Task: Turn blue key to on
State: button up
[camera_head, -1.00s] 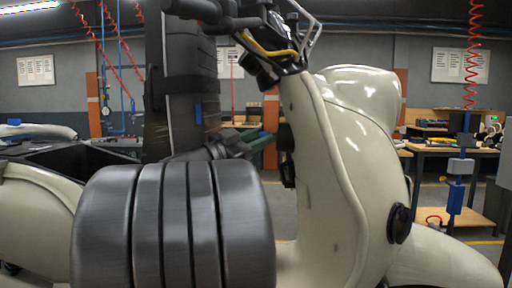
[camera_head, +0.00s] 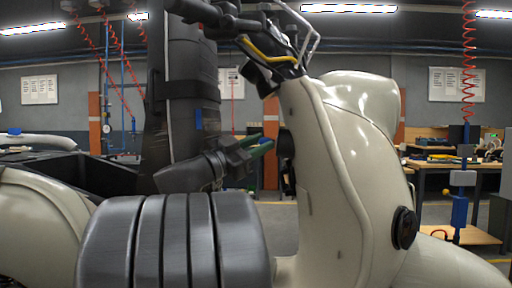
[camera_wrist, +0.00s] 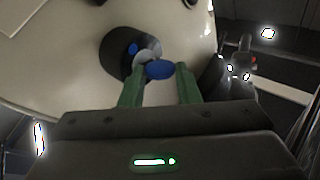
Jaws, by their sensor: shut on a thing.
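The cream scooter's front shield (camera_head: 345,160) stands right of centre in the head view. A round black lock housing (camera_head: 285,143) sits on its rider-facing side. It also shows in the wrist view as a dark round housing (camera_wrist: 116,55) with a pale metal centre and a small blue spot. The blue key (camera_wrist: 159,70) is at the housing, between my green fingertips. My gripper (camera_head: 268,146) reaches the lock from the left, and in the wrist view my gripper (camera_wrist: 160,78) is shut on the blue key. The key's exact angle is hard to read.
The scooter's handlebar (camera_head: 225,15) overhangs my gripper.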

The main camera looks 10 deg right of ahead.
jog(key=shift+d+f+m+g+h+b, duration=0.25)
jog(key=shift+m+b, duration=0.25)
jog(key=shift+b, duration=0.85)
jog(key=m+g+h+b, duration=0.1)
jog(key=m+b, duration=0.1)
jog(key=b, duration=0.3)
jog(key=shift+m+h+b, duration=0.3)
jog(key=shift+h+b, duration=0.05)
jog(key=shift+b, duration=0.05)
jog(key=shift+r+g, duration=0.1)
jog(key=shift+g, duration=0.25)
jog(key=shift+b, duration=0.75)
jog(key=shift+d, duration=0.1)
jog(key=o, duration=1)
jog(key=shift+c, duration=0.2)
